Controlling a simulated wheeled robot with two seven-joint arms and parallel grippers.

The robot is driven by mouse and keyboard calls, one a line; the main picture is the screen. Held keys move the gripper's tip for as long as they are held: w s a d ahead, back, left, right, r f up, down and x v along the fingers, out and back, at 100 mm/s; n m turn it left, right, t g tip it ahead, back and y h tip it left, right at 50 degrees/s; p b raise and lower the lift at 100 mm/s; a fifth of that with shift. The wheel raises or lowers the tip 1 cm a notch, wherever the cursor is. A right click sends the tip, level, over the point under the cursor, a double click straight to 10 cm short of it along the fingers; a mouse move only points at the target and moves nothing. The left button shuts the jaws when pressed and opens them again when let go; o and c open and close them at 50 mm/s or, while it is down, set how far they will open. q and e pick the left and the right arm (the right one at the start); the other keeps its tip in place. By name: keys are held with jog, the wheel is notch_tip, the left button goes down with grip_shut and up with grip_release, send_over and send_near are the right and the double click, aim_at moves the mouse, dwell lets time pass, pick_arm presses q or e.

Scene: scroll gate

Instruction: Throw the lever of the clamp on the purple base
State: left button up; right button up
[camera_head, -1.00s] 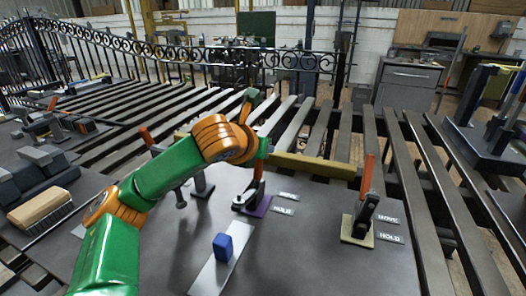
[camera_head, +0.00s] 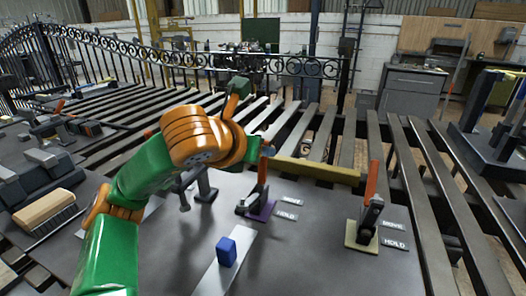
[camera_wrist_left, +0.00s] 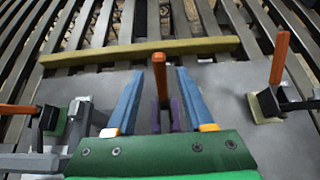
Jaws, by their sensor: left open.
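The purple base (camera_head: 261,211) carries a clamp with an upright orange-red lever (camera_head: 262,172), right of my left arm in the head view. In the left wrist view this lever (camera_wrist_left: 160,78) stands between the two blue fingers of my left gripper (camera_wrist_left: 160,72), with a gap on each side. The purple base (camera_wrist_left: 176,116) shows partly below it, the rest hidden by the clamp and the gripper. In the head view my left gripper (camera_head: 266,143) is at the lever's top, mostly hidden by its own wrist. My right gripper is not in view.
Another clamp with an upright orange lever (camera_head: 371,181) stands on an olive base (camera_head: 361,237) at right. A third clamp with a lowered red lever (camera_wrist_left: 17,109) is at left. A blue block (camera_head: 226,251) sits on a pale strip. A yellow bar (camera_head: 318,170) lies behind.

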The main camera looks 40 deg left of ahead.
pick_arm(q)
notch_tip(320, 180, up, 4)
jog(key=g+h+p, duration=0.2)
jog(key=g+p, duration=0.5)
jog(key=p, duration=0.7)
send_over(263, 163)
jog(key=s, duration=0.2)
jog(key=x, duration=0.7)
jog(key=shift+w+d+f, duration=0.15)
jog(key=shift+w, duration=0.2)
grip_shut()
